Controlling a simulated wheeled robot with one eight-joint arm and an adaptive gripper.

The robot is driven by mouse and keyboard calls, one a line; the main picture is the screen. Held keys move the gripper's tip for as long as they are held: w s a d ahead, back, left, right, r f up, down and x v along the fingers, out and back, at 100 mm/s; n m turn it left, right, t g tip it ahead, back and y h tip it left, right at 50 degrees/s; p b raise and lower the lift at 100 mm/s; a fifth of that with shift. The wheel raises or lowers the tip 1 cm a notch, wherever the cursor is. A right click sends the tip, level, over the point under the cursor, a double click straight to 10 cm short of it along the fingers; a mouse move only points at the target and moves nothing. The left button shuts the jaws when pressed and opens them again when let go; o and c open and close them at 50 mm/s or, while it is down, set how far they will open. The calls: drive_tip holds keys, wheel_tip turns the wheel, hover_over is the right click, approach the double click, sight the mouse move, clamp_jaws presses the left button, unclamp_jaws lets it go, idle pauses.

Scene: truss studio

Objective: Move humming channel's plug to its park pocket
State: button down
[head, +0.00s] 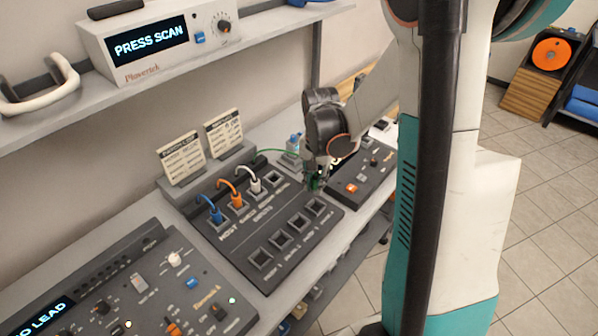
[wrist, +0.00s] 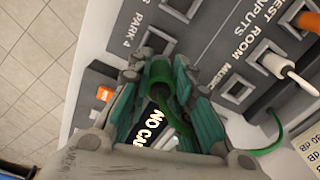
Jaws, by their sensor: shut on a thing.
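My gripper (head: 316,172) hangs over the right end of the patch panel (head: 228,255). In the wrist view my gripper (wrist: 160,72) is shut on a green plug (wrist: 158,72), held above the panel edge near the pocket labelled PARK 4 (wrist: 154,42). A green cable (wrist: 262,150) trails from it. Blue (head: 214,211), orange (head: 235,196) and white (head: 253,182) plugs stand in the input row. The MUSIC socket (wrist: 237,91) beside the white plug is empty. The front row of park pockets (head: 281,240) looks empty. Which channel hums is not shown.
A console (head: 130,290) with knobs lies left of the panel, and a smaller box with an orange button (head: 351,188) lies right. Two note cards (head: 181,159) stand behind. A shelf unit reading PRESS SCAN (head: 150,40) is above.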

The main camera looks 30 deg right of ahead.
drive_tip(key=shift+s+d+f, duration=0.1)
drive_tip(key=shift+s+f, duration=0.2)
drive_tip(key=shift+f, duration=0.1)
drive_tip(key=shift+f+b, duration=2.05)
drive_tip(key=shift+f, duration=0.7)
drive_tip(key=shift+f+b, duration=0.6)
drive_tip(key=shift+b, duration=0.1)
drive_tip(key=c, duration=1.7)
unclamp_jaws()
drive_tip(key=shift+r, duration=0.15)
drive_tip(key=shift+r+p, duration=3.85)
drive_tip(key=shift+r, duration=1.55)
